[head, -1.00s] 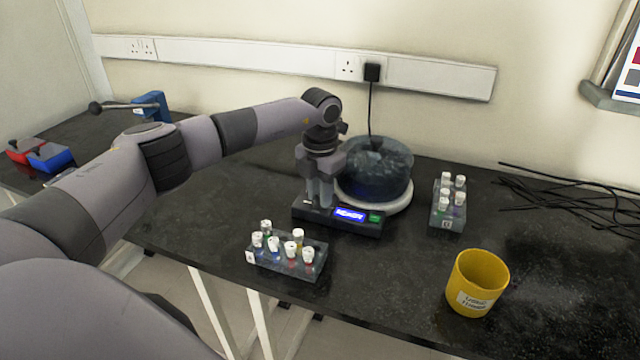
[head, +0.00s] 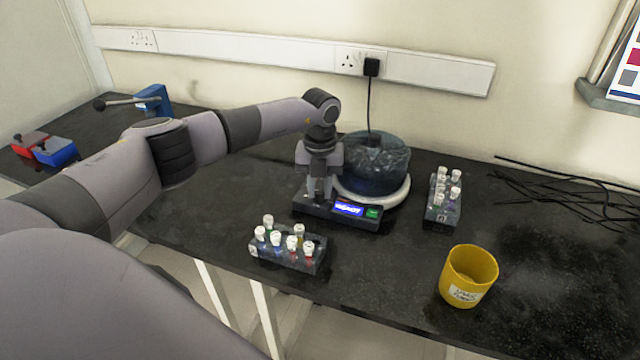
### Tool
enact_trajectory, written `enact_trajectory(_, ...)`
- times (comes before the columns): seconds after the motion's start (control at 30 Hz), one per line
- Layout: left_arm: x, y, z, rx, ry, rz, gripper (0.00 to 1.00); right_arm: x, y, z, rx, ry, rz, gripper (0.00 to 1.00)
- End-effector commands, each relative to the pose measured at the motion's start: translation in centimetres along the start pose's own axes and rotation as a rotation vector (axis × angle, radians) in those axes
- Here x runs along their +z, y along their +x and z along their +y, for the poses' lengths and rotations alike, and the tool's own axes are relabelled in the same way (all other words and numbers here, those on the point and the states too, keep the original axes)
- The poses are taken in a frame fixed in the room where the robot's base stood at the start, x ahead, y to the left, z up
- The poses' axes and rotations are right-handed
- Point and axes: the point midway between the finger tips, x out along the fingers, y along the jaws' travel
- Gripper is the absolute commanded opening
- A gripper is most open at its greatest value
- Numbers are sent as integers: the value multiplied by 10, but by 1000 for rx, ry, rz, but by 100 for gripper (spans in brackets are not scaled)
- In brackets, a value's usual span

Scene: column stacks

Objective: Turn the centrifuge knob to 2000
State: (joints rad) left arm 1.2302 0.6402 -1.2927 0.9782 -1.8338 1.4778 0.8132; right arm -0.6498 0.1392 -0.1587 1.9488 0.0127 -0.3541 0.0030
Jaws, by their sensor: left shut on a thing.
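The centrifuge (head: 374,165) stands on the black bench near the wall, with a dark translucent round bowl on a pale base. Its front control panel (head: 335,210) has a lit blue display and a green button; the display text is too small to read for sure. My left gripper (head: 319,196) points down at the left end of the panel, its fingers shut on the knob. The knob itself is hidden between the fingers. My right gripper is not in view.
A rack of white-capped tubes (head: 287,260) stands at the bench's front edge, close to the panel. Another tube rack (head: 442,212) is right of the centrifuge, with a yellow cup (head: 467,277) nearer. Black cables (head: 570,190) lie at the far right.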

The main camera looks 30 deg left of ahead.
Motion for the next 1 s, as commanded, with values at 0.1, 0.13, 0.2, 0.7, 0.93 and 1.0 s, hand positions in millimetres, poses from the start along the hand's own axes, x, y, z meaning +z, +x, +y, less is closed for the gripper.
enact_trajectory(0.1, 2, -3, -1, -5, -13, -7, 0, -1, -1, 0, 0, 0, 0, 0)
enact_trajectory(0.13, 2, -3, -1, -5, -15, -7, 0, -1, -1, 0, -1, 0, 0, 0)
enact_trajectory(0.2, 2, -3, -1, -5, -16, -8, 0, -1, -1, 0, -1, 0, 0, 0)
enact_trajectory(0.7, 1, -2, 0, -3, -13, -5, 52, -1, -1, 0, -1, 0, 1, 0)
enact_trajectory(0.93, 1, -8, 0, -2, -12, -4, 52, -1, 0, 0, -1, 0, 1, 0)
enact_trajectory(1.0, 2, -18, 0, -4, -11, -6, 52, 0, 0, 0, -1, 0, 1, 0)
